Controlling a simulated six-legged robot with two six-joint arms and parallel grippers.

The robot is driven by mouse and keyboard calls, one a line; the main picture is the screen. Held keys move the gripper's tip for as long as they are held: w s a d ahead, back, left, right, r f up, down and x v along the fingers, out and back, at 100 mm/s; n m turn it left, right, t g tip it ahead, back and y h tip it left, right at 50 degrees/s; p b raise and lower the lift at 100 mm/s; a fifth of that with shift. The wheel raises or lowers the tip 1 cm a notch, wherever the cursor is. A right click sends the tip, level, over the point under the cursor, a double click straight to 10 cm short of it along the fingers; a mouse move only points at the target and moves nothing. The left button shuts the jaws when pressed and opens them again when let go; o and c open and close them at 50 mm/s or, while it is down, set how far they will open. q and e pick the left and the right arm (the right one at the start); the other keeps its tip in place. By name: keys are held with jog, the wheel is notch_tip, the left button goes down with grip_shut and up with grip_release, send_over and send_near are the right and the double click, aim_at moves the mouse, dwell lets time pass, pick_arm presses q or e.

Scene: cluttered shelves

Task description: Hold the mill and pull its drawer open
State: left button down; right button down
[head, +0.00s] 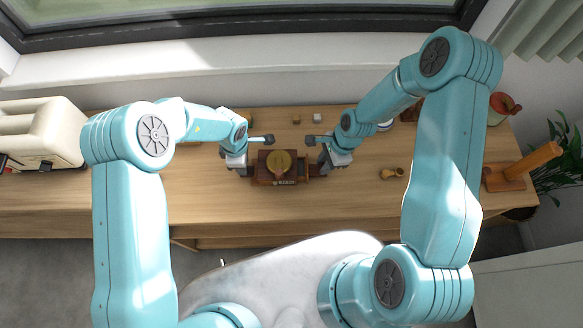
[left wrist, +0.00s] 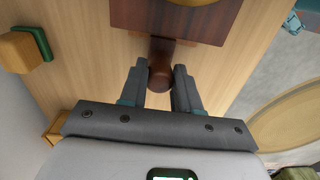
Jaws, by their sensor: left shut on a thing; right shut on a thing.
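The mill (head: 265,168) is a dark brown wooden box with a round brass-coloured top, standing on the wooden table. My left gripper (head: 246,171) is at its left side. In the left wrist view, the left gripper (left wrist: 160,80) is shut around a dark brown rounded knob (left wrist: 160,76) that sticks out from the mill's box (left wrist: 180,20). On the mill's right side the drawer (head: 304,167) appears to stand out from the box. My right gripper (head: 322,169) is shut at the drawer's outer end; its fingers hide the part they grip.
A cream toaster-like appliance (head: 40,135) stands at the left end of the table (head: 200,205). Small blocks lie behind the mill. A small brass-coloured object (head: 391,174) lies to the right, and a wooden stand with a slanted handle (head: 507,178) is at the right end.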

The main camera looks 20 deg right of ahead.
jog(key=shift+s+d, duration=0.3)
jog(key=shift+d, duration=0.55)
jog(key=shift+s+d, duration=0.3)
jog(key=shift+d, duration=0.55)
jog(key=shift+s+d, duration=0.1)
jog(key=shift+d, duration=0.25)
jog(key=c, duration=0.9)
grip_release()
jog(key=shift+o, duration=0.2)
jog(key=v, duration=1.2)
